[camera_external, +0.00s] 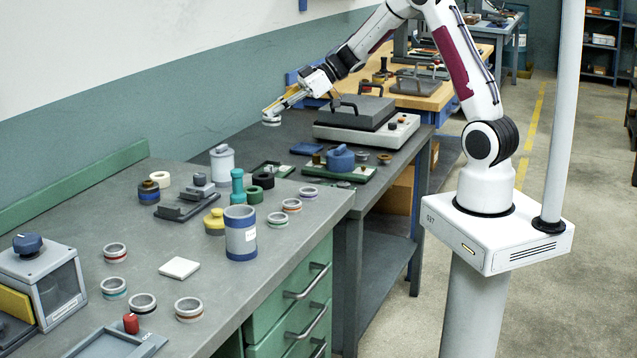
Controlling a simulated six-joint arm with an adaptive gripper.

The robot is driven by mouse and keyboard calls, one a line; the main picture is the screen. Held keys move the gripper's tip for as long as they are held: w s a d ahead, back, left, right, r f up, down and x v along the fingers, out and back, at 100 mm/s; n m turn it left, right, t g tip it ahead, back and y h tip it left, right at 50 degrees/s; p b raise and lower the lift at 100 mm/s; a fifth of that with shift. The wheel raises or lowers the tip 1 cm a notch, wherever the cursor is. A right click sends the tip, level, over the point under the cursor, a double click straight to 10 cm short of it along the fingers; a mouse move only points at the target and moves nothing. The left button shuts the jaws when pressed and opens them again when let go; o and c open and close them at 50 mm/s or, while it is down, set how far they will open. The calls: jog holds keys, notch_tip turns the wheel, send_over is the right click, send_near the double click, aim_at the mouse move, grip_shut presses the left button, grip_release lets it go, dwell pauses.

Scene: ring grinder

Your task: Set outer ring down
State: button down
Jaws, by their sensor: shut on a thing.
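My gripper (273,111) reaches out over the far part of the grey bench, its yellowish fingers pointing down and to the left. It is shut on a small light grey ring (271,121), the outer ring, at the fingertips. The ring looks held in the air above the bench, though its exact height is hard to tell. Its far side and the contact with the fingers are too small to make out clearly.
A grey machine with a lidded top (365,120) stands right of my gripper. A green fixture with a blue part (341,160) lies nearer. A white-grey canister (222,163), a blue-banded cylinder (240,238) and several banded rings (292,205) stand on the near bench.

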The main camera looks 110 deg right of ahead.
jog(key=w+a+y, duration=0.1)
jog(key=w+a, duration=0.1)
jog(key=w, duration=0.9)
jog(key=n+g+y, duration=0.1)
jog(key=n, duration=0.1)
send_over(142, 224)
jog(key=shift+a+f, duration=0.1)
jog(key=shift+f, duration=1.75)
jog(key=shift+f, duration=3.1)
jog(key=shift+f, duration=1.9)
